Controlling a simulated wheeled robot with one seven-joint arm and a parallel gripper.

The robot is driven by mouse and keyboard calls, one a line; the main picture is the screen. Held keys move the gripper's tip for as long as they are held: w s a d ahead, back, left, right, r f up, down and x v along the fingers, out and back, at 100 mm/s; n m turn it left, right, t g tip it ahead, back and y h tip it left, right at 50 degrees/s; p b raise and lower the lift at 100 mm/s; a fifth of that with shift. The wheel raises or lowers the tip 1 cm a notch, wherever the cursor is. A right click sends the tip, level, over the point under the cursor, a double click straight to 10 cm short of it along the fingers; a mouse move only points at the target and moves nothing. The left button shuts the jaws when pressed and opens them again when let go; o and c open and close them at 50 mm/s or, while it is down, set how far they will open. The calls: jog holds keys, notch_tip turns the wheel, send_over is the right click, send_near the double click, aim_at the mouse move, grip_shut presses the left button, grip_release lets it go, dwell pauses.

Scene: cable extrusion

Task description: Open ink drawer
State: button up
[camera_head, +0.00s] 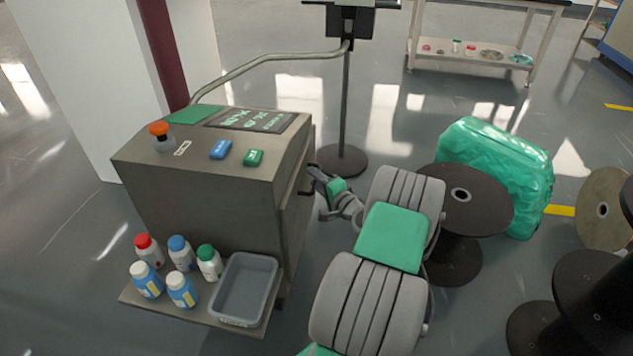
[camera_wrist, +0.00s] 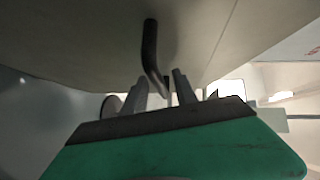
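The grey ink machine (camera_head: 200,205) stands at left in the head view. A dark bar handle (camera_head: 304,186) is on its right side face, where the drawer front seems flush with the body. In the wrist view the black handle (camera_wrist: 151,50) runs down from the pale panel (camera_wrist: 90,45). My gripper (camera_head: 318,190) is beside this face. In the wrist view my gripper (camera_wrist: 162,88) has its two fingers apart, with the handle's lower end between their tips. I cannot tell whether the fingers touch it. Most of the drawer front is hidden by the steep viewing angle.
A shelf (camera_head: 195,311) on the machine's front holds several ink bottles (camera_head: 181,253) and a grey tray (camera_head: 246,288). A stand (camera_head: 346,110) rises behind the machine. A dark spool (camera_head: 468,200) and a green wrapped bundle (camera_head: 500,170) are right of my arm.

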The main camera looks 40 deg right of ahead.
grip_shut()
dwell(1.4)
